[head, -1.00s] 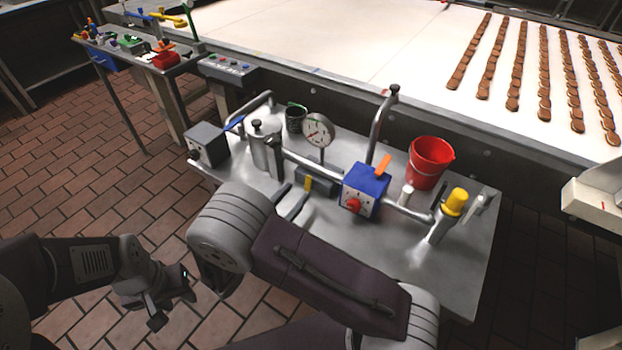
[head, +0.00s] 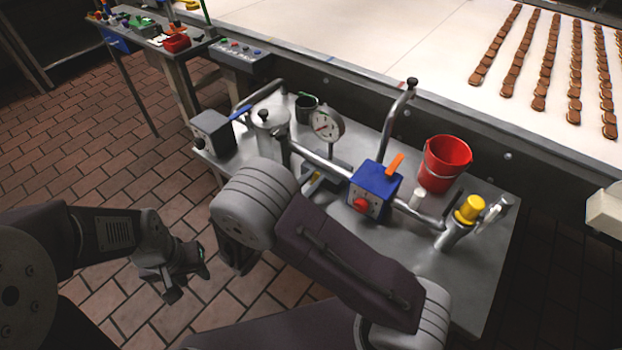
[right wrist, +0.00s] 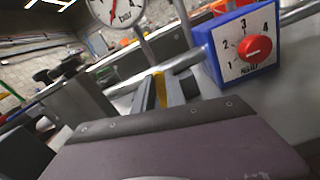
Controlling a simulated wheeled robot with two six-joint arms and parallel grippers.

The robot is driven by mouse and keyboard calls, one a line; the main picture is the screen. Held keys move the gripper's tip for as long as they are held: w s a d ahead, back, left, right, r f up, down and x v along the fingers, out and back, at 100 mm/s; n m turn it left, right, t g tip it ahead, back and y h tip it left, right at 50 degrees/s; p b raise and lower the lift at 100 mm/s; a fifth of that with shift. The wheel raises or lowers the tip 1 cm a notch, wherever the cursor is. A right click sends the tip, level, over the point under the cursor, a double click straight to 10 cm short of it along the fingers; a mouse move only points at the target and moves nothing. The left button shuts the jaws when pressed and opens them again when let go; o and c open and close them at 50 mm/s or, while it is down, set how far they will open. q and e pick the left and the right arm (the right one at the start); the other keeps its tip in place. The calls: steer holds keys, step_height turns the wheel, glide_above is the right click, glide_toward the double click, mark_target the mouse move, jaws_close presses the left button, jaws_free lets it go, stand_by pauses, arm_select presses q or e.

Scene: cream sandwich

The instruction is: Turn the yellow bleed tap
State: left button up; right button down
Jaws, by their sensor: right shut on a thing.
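In the head view my right forearm hides most of that gripper and the lower part of the tap. My left gripper (head: 187,277) is empty, fingers apart, over the floor at the lower left.
A blue dial box (head: 372,188) with red knob and orange lever stands close right of the tap. The gauge (head: 327,125) is above. A red bucket (head: 443,163), yellow-capped fitting (head: 470,208) and grey box (head: 212,133) share the metal table (head: 470,268).

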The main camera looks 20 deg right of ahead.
steer(key=m, duration=0.1)
steer(key=m+b, duration=0.1)
steer(key=s+f+m, duration=0.1)
steer(key=m, duration=0.1)
steer(key=shift+d, duration=0.35)
steer(key=shift+d+r+m, duration=0.1)
steer(key=shift+m, duration=0.2)
steer(key=c, duration=1.6)
jaws_free()
steer(key=shift+c, duration=0.2)
steer(key=shift+o, duration=1.4)
steer(key=shift+w, duration=0.1)
steer(key=v, duration=0.9)
